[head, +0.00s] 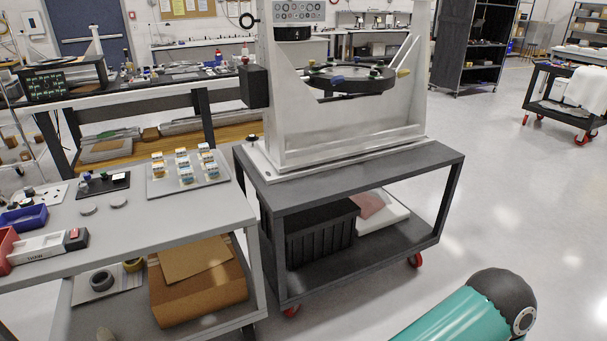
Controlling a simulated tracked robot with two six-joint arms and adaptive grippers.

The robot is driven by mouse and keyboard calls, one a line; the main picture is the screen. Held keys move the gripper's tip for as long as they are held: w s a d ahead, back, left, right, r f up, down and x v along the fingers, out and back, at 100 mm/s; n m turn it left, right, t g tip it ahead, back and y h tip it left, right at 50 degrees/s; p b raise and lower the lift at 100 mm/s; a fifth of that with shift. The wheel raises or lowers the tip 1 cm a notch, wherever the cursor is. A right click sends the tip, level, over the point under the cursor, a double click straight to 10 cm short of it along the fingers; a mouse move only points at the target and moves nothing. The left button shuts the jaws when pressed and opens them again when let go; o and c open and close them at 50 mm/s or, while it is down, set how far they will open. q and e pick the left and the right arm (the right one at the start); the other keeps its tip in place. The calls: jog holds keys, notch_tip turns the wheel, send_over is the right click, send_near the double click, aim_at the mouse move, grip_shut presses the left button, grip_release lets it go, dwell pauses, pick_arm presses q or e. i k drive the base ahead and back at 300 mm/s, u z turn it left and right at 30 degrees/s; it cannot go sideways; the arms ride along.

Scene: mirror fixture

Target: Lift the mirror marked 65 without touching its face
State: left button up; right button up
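I cannot read a mark 65 on anything in the head view. A large grey fixture (345,128) stands on a dark cart and carries a round dark ring or disc (352,80) with yellow, blue and green parts around its edge. Two small grey discs, one on the left (88,210) and one on the right (118,202), lie on the grey table at the left; I cannot tell whether either is a mirror. Neither gripper is in view. Only a teal and black arm section of mine shows at the bottom right.
The grey table (150,225) holds a tray (215,180) of several small blocks, a dark mat (85,191), and blue (25,218) and red (6,248) bins. The dark cart (380,170) stands beside it. Floor at the right is open up to another cart (560,115).

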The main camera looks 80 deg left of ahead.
aim_at(116, 203)
jog(key=u, duration=0.1)
jog(key=i, duration=0.25)
jog(key=u, duration=2.95)
jog(key=i, duration=0.3)
jog(key=u, duration=1.6)
jog(key=k, duration=0.6)
jog(key=u, duration=0.5)
jog(key=i, duration=1.65)
jog(key=z, duration=0.5)
